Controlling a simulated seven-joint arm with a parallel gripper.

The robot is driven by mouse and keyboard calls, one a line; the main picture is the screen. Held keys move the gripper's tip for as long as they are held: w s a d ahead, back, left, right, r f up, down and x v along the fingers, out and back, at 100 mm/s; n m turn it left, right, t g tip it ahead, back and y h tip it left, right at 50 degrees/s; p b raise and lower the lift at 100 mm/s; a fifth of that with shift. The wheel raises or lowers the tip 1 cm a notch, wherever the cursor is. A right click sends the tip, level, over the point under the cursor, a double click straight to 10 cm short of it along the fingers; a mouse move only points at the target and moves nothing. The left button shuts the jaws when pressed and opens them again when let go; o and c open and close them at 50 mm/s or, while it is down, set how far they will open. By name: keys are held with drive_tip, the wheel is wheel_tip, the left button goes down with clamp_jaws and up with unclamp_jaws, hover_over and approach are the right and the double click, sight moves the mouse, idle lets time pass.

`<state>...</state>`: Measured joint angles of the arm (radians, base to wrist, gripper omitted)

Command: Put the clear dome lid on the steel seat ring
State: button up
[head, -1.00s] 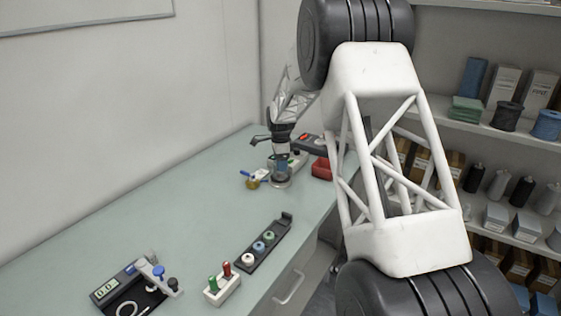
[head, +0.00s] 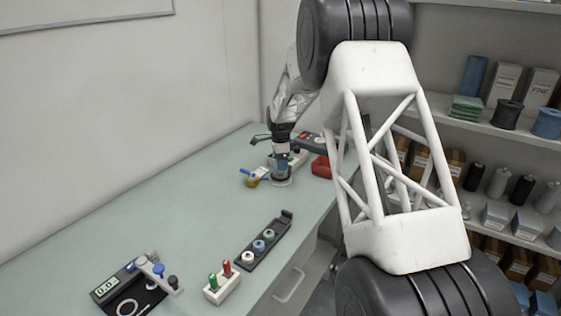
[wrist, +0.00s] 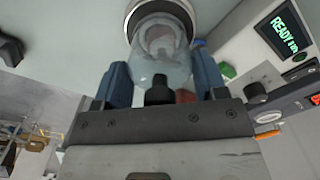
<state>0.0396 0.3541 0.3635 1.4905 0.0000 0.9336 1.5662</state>
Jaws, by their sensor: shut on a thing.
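The clear dome lid (wrist: 163,62) is between the two blue fingers of my gripper (wrist: 162,85) in the wrist view. My gripper is shut on it. The steel seat ring (wrist: 187,10) shows at the top of the wrist view, with the far end of the dome overlapping its opening. I cannot tell whether the dome touches the ring or is fully seated. In the head view my gripper (head: 281,167) points down directly over the ring (head: 281,184) on the bench, and the dome is mostly hidden there.
A yellow-and-blue item (head: 251,178) lies left of the ring. A red bin (head: 321,166) is to its right. A device with a lit green "READY" display (wrist: 286,31) stands close by. The bench's middle left is clear.

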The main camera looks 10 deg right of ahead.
drive_tip(key=shift+f, duration=0.15)
drive_tip(key=o, duration=1)
drive_tip(key=shift+r, duration=3.5)
